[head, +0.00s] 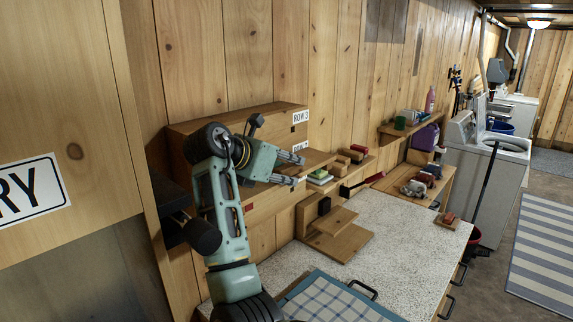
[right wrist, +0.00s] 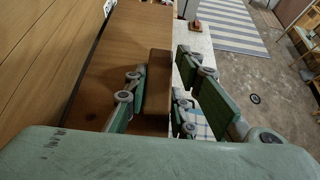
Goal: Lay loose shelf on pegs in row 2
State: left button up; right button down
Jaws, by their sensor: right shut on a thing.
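The wooden shelf unit (head: 240,122) stands against the plank wall, with a ROW 3 label (head: 300,117) and a partly hidden ROW 2 label (head: 301,147) below it. My right gripper (head: 298,170) is in front of the unit, at about row 2 height. It is shut on a brown board, which looks like the loose shelf (head: 316,159). In the right wrist view, the board (right wrist: 158,80) lies between the fingers, beside a broad brown wooden surface. The pegs are not visible, and I cannot tell whether the board touches any. My left gripper is out of view.
A speckled counter (head: 395,235) lies below, with a stepped wooden piece (head: 340,240) and a checked cloth (head: 330,300) on it. The counter's middle is clear.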

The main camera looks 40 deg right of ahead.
jog(key=c, duration=1.4)
grip_release()
jog(key=v, duration=0.7)
jog(key=shift+s+a+r, duration=0.1)
jog(key=shift+a+r, duration=0.05)
jog(key=shift+a, duration=0.15)
jog(key=shift+d, duration=0.1)
